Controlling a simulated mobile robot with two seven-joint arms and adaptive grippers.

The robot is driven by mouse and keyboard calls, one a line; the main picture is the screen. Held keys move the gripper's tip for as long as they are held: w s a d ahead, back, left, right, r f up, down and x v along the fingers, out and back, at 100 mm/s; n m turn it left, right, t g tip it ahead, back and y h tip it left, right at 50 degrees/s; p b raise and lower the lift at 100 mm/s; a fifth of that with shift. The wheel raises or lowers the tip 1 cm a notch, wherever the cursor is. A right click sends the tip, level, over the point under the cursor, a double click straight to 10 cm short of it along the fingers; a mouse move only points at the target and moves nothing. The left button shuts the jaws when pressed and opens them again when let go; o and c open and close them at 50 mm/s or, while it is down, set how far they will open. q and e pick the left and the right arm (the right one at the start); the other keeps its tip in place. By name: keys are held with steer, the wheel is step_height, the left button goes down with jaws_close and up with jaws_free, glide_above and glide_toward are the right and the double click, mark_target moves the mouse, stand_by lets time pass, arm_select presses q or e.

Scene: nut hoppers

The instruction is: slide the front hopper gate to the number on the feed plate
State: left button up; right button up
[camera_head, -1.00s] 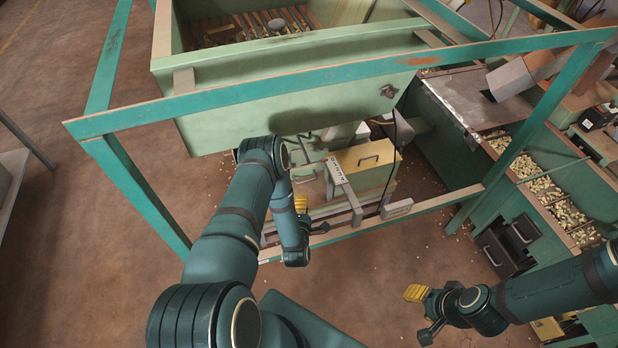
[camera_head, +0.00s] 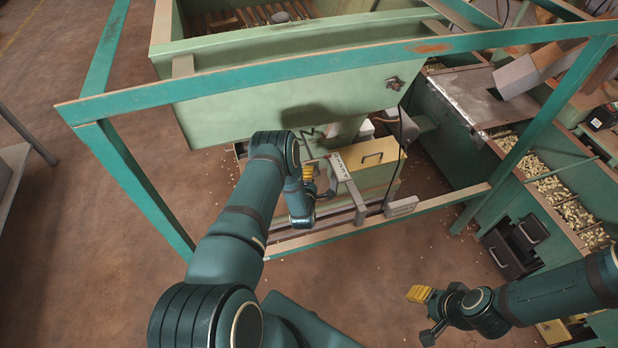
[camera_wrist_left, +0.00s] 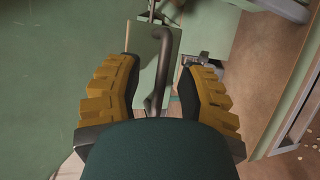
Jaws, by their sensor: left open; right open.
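The pale green front hopper (camera_head: 290,110) hangs inside the teal frame. Below it, a grey bar with a marked scale (camera_head: 341,166) lies beside a yellow-topped box. A small grey plate (camera_head: 401,207) sits on the frame's lower rail; its marking is too small to read. My left gripper (camera_head: 320,182) is open below the hopper, left of the scale bar. In the left wrist view, a bent dark handle (camera_wrist_left: 165,60), apparently the gate's, shows ahead between the open fingers (camera_wrist_left: 160,80); I cannot tell whether they touch it. My right gripper (camera_head: 421,314) is open and empty, low at the right.
The teal frame's top rail (camera_head: 330,70) crosses in front of the hopper, and its lower rail (camera_head: 340,232) runs below my left gripper. A green bin unit with nuts (camera_head: 550,190) stands at the right. The floor (camera_head: 90,240) at left is clear.

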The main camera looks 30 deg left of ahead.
arm_select(q)
jaws_close()
steer(key=s+d+p, duration=0.2)
steer(key=s+d, duration=0.3)
steer(key=shift+d, duration=0.4)
jaws_free()
